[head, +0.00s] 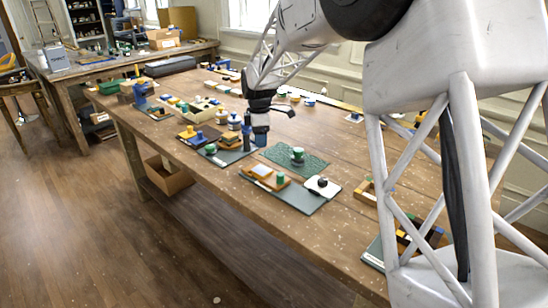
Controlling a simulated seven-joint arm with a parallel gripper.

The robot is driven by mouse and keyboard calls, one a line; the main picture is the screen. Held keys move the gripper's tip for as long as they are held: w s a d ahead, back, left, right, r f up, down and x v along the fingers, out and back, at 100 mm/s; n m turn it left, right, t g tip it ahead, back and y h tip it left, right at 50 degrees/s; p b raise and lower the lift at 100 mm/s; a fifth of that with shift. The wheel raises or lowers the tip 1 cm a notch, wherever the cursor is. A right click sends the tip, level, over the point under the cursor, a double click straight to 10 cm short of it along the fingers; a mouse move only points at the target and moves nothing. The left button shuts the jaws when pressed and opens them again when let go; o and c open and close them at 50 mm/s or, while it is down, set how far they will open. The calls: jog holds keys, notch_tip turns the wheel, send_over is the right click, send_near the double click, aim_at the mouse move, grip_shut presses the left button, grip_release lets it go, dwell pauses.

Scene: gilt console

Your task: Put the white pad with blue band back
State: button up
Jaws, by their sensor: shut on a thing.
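My gripper (260,128) is at the end of the white arm, pointing down over the middle of the long wooden table. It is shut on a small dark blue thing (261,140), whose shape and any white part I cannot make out. A white pad with a dark knob or band (322,183) lies on the right end of a grey-green board (300,203), to the right of and nearer than the gripper. A pale flat pad (262,170) sits in an orange holder on the same board. I cannot tell which is the white pad with blue band.
A green patterned mat (312,165) with a green knob (297,154) lies just right of the gripper. A dark board (228,156) with small parts lies to its left. Several blocks and holders crowd the table's far left. My arm hides much of the right side.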

send_over(280, 155)
jog(key=shift+f, duration=0.35)
jog(key=shift+f, duration=0.1)
jog(key=shift+f, duration=2.35)
jog(key=shift+f, duration=2.5)
jog(key=shift+f, duration=0.15)
jog(key=o, duration=0.9)
notch_tip(280, 155, up, 12)
